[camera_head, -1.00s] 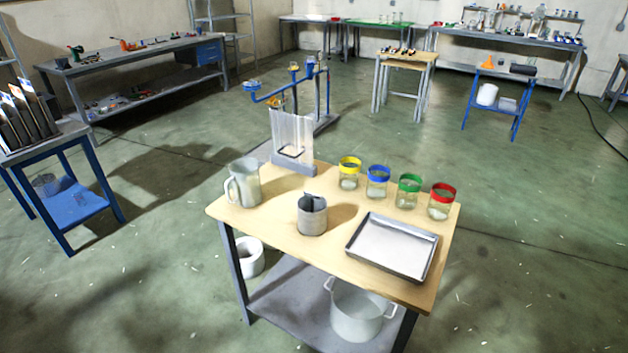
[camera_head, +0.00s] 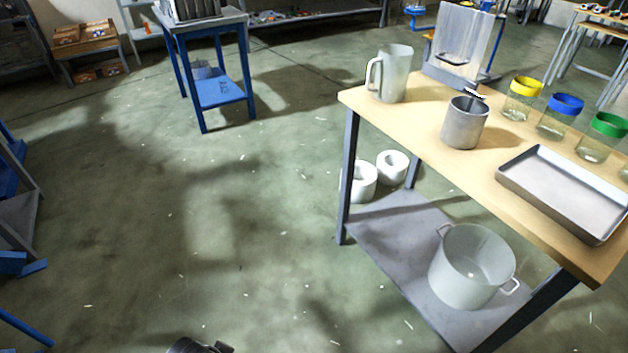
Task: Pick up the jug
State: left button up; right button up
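The jug (camera_head: 395,75) is a translucent grey-white pitcher. It stands upright on the far left corner of the wooden table top, with its handle facing left. Nothing is touching it. Neither of my grippers shows its fingers. A small dark piece at the bottom edge, left of centre, looks like part of my own arm, cut off by the frame.
On the wooden table (camera_head: 430,135) stand a grey metal cup (camera_head: 464,124), a clear upright panel (camera_head: 460,45), lidded jars (camera_head: 522,99) and a metal tray (camera_head: 565,190). A white pot (camera_head: 470,268) is on the lower shelf.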

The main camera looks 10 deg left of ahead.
aim_at(394, 61)
jog(key=k, duration=0.55)
jog(key=u, duration=0.95)
jog(key=i, duration=1.4)
jog(key=z, duration=0.45)
jog(key=i, duration=1.1)
jog(key=z, duration=0.85)
